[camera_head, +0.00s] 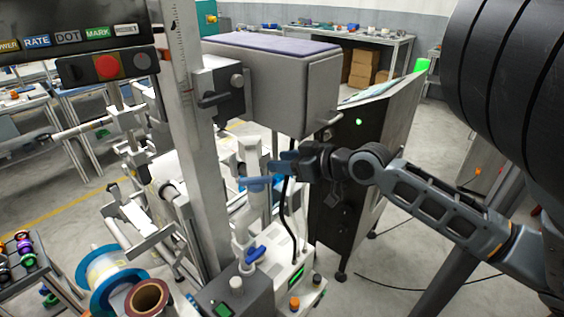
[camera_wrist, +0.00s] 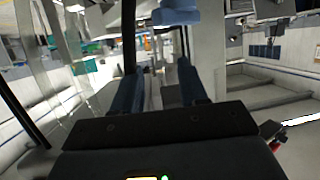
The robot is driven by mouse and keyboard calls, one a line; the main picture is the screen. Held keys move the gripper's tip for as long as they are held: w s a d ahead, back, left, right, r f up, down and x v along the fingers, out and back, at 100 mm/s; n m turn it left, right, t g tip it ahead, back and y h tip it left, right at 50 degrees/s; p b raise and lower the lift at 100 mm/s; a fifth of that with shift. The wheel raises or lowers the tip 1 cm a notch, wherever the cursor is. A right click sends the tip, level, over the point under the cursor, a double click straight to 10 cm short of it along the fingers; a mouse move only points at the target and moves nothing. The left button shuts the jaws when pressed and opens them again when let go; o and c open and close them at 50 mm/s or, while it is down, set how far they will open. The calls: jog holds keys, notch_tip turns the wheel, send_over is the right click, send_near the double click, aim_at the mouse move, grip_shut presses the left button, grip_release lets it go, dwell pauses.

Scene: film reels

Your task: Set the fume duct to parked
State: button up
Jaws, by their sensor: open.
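What looks like the fume duct is a white jointed tube (camera_head: 242,222) rising from a white unit between the grey post and the dark cabinet. A blue handle (camera_head: 254,183) sits near its upper end, and a blue lever (camera_head: 256,253) lower down. My gripper (camera_head: 274,166) is open, its blue fingers just right of and slightly above the blue handle in the head view. In the wrist view my gripper (camera_wrist: 158,76) has its fingers apart with nothing seen between them. A blue part (camera_wrist: 176,17), probably the handle, shows beyond the fingertips. Contact cannot be told.
A grey box head (camera_head: 290,95) on an upright post (camera_head: 190,140) stands above the duct. A dark cabinet (camera_head: 345,185) with a green light stands close behind my gripper. Reels (camera_head: 105,275) lie at front left. Open floor shows at right.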

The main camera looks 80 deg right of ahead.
jog(key=b+v, duration=0.2)
jog(key=v, duration=0.5)
jog(key=shift+s, duration=0.35)
jog(key=shift+o, duration=0.2)
jog(key=shift+a+r, duration=0.15)
